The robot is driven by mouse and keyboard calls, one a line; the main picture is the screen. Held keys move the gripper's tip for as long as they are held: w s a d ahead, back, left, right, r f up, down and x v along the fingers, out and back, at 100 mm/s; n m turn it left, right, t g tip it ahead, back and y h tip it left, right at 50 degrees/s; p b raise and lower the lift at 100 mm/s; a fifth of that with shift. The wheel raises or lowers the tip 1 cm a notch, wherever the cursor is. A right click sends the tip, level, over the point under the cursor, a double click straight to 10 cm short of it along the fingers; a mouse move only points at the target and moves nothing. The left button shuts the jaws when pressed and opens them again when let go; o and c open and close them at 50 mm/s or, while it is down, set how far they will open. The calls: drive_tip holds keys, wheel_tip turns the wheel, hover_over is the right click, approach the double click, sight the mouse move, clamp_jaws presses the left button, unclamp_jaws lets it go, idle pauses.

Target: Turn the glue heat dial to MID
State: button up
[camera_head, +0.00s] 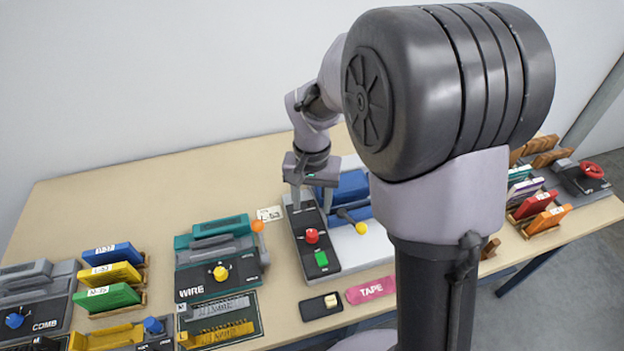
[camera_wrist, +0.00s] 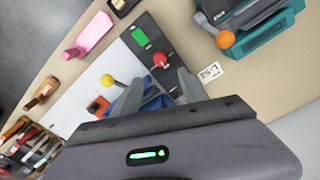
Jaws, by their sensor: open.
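A red knob (camera_head: 312,236) stands on the dark control panel (camera_head: 322,260) of a white-based machine with blue parts; it is likely the glue heat dial, but I cannot read its label or setting. A green button (camera_head: 321,258) sits in front of it. The knob also shows in the wrist view (camera_wrist: 160,60), just beyond my fingertips. My gripper (camera_head: 313,204) is open and empty above the rear of this panel, apart from the knob. In the wrist view, my gripper (camera_wrist: 158,88) has its two fingers spread over the panel and blue part.
A yellow-ball lever (camera_head: 361,228) stands right of the panel. The teal WIRE machine (camera_head: 213,245) with an orange ball (camera_head: 257,226) is left. A small card (camera_head: 269,213) lies between. A pink TAPE piece (camera_head: 370,290) lies in front. My arm hides the table's right middle.

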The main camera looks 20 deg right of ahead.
wheel_tip(320, 180, up, 5)
drive_tip(key=shift+r+p, duration=0.15)
drive_tip(key=shift+p, duration=0.4)
